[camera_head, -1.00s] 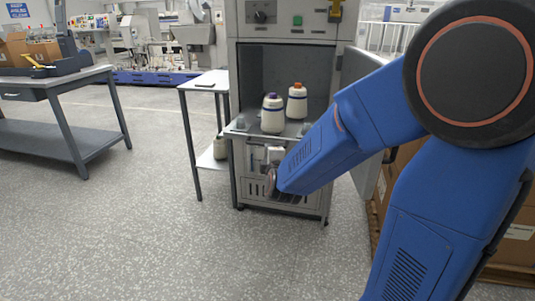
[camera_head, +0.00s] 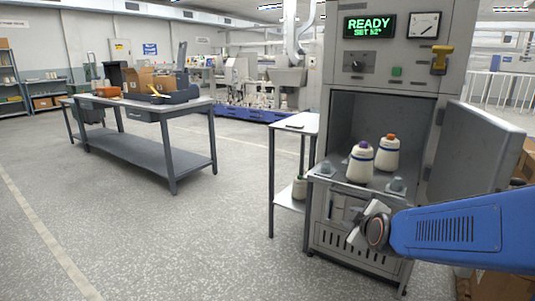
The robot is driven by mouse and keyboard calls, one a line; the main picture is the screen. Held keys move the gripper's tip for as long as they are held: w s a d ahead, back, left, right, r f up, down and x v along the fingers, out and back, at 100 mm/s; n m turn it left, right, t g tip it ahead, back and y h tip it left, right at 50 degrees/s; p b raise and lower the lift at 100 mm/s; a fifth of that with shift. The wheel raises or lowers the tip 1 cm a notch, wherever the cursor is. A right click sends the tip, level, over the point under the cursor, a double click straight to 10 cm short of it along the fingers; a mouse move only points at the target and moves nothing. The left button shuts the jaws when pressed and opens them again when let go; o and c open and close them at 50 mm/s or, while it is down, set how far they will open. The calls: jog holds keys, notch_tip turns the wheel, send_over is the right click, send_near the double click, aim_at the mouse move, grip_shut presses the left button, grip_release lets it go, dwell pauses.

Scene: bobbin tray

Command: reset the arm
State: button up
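My blue arm reaches in from the right edge of the head view, and its wrist (camera_head: 377,229) is in front of the lower panel of the grey cabinet (camera_head: 318,240). The fingers of my gripper cannot be made out, so I cannot tell whether it is open or shut. Two white bobbins stand upright on the cabinet's shelf, above and behind my wrist. One has a purple top and a blue band (camera_head: 359,165); the other has an orange top (camera_head: 387,152). They stand apart from my arm.
The cabinet door (camera_head: 473,150) hangs open on the right, close above my arm. A green display (camera_head: 369,26) reads READY. A workbench (camera_head: 150,148) stands further left. The floor between is clear.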

jog(key=s+d+m+g, duration=0.1)
jog(key=s+m+g, duration=0.3)
jog(key=s, duration=1)
jog(key=s+d+f+m+g, duration=0.1)
jog(key=s+m, duration=0.6)
jog(key=s, duration=0.8)
jog(key=d+g, duration=0.1)
jog(key=g, duration=0.1)
jog(key=shift+s+f+g, duration=0.25)
jog(key=shift+s+g, duration=0.05)
jog(key=shift+g, duration=0.1)
